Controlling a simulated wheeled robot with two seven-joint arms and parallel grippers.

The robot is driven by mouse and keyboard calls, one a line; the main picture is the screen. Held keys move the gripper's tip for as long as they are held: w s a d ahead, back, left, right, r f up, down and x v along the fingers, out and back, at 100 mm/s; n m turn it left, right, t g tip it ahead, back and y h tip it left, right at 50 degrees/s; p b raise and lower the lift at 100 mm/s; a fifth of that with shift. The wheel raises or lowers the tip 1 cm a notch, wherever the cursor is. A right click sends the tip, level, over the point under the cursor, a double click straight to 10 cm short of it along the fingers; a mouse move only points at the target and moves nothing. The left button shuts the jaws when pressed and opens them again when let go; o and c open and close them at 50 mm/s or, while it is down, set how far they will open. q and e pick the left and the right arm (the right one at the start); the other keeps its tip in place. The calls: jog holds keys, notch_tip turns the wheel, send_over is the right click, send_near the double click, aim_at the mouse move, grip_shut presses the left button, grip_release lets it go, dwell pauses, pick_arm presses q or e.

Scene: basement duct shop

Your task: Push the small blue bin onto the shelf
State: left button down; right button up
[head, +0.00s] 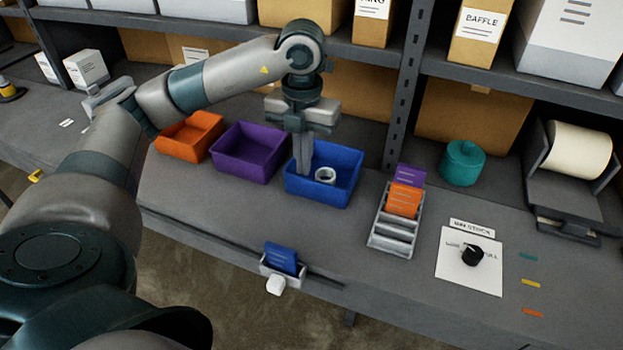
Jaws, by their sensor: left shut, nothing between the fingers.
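The small blue bin (325,194) stands on the grey workbench, to the right of a purple bin. A white ring-shaped part (325,175) lies inside it. My left gripper (303,172) points straight down at the bin's left part, its fingers shut with nothing between them. The fingertips appear to be inside or just behind the bin's left wall; whether they touch it I cannot tell. The shelf (540,92) runs above the back of the bench on dark metal uprights. My right gripper is not in view.
A purple bin (247,154) and an orange bin (188,137) stand left of the blue bin. A card rack (397,230) stands to its right, before a teal canister (462,163). A dark upright (405,90) rises behind.

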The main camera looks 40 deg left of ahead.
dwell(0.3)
pick_arm(q)
notch_tip(320, 180, down, 10)
jog(key=p, duration=0.4)
jog(key=shift+s, duration=0.1)
jog(key=shift+w+a+r+p, duration=0.1)
jog(key=shift+w+p, duration=0.35)
jog(key=shift+w, duration=0.15)
jog(key=shift+w+a+r+p, duration=0.1)
jog(key=shift+w+p, duration=0.35)
jog(key=shift+w, duration=0.1)
jog(key=shift+w+a+f+p, duration=0.1)
jog(key=shift+w+p, duration=0.1)
jog(key=shift+w, duration=0.25)
jog(key=shift+w+a+f+p, duration=0.1)
jog(key=shift+w+p, duration=0.05)
jog(key=shift+w, duration=0.25)
